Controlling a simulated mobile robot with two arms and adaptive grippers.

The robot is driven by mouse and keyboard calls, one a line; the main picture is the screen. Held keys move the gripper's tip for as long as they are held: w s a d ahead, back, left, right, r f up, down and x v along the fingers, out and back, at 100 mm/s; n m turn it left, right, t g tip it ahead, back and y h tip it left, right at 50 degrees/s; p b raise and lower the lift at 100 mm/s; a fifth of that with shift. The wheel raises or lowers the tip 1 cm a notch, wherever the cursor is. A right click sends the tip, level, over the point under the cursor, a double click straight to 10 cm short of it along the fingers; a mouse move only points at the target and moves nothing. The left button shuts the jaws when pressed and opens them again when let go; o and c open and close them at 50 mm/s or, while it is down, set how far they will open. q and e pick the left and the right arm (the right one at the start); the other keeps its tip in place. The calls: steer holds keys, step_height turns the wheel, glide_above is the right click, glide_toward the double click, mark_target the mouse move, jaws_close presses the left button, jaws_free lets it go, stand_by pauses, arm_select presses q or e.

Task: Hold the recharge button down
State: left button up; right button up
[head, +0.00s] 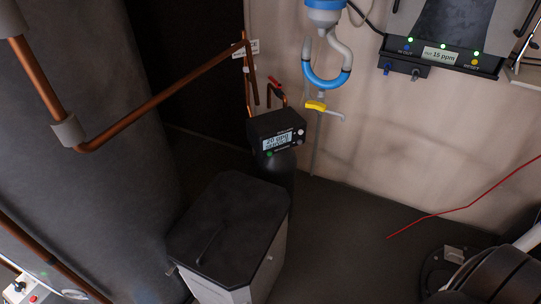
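A black control head (277,134) sits on top of a dark upright tank (274,182) near the middle of the head view. Its front has a lit display (278,142), a small green button or light (269,154) at lower left and a pale round knob or button (300,132) at right. The lettering is too small to tell which one is the recharge button. Neither gripper's fingers can be made out, and nothing touches the control head.
A bin-like grey tank with a black lid (230,222) stands in front of the dark tank. Copper pipes (160,98) run at left beside a large grey cylinder (95,150). A black panel with lights (445,45) hangs on the right wall. Open floor (345,235) lies right of centre.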

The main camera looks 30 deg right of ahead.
arm_select(q)
jaws_close()
steer(key=shift+a, duration=0.1)
stand_by(1.4)
